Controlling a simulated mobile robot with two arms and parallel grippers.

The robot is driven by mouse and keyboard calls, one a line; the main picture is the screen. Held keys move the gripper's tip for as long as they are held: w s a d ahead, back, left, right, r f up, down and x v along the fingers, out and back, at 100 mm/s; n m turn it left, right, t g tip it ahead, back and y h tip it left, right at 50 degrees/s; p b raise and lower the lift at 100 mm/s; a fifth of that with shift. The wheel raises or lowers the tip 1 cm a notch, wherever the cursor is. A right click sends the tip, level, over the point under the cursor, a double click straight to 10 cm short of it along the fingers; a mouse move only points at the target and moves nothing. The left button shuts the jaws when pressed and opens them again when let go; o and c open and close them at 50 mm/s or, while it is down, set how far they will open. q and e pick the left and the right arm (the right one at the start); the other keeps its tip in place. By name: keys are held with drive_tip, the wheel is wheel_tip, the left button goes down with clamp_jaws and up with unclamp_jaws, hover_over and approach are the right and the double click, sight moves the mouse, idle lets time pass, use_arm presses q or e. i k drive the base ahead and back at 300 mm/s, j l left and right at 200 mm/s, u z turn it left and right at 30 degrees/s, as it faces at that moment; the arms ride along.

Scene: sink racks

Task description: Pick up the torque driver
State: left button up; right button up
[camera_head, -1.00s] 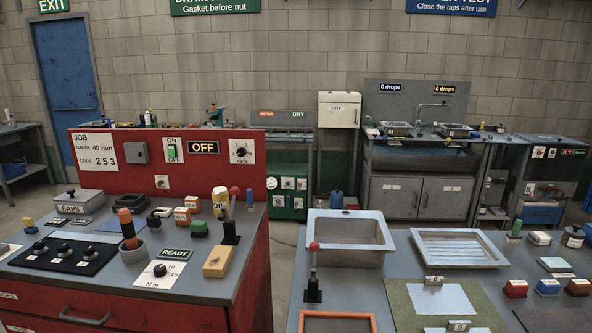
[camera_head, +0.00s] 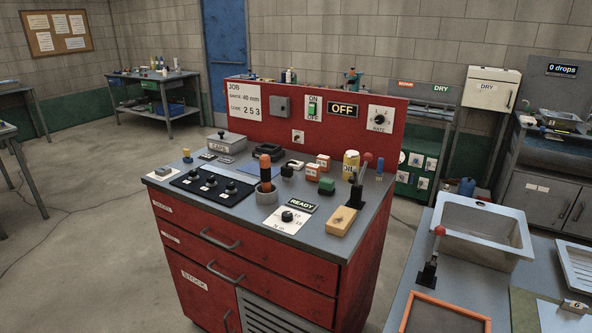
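The torque driver, with an orange top and dark body (camera_head: 265,170), stands upright in a round grey holder (camera_head: 266,194) on the red workbench. It is near the middle of the bench top, behind a white torque dial plate (camera_head: 285,219). A small READY sign (camera_head: 302,205) stands beside the dial. Neither of my grippers shows in the head view.
The red bench (camera_head: 240,262) also carries a black mat with several knobs (camera_head: 212,186), a caps box (camera_head: 227,142), a yellow oil can (camera_head: 350,165), a wooden block (camera_head: 341,221) and a red-knobbed lever (camera_head: 360,180). A grey sink bench (camera_head: 480,232) stands right. Floor is open at left.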

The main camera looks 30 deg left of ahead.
sight(265, 166)
drive_tip(key=u, duration=1.45)
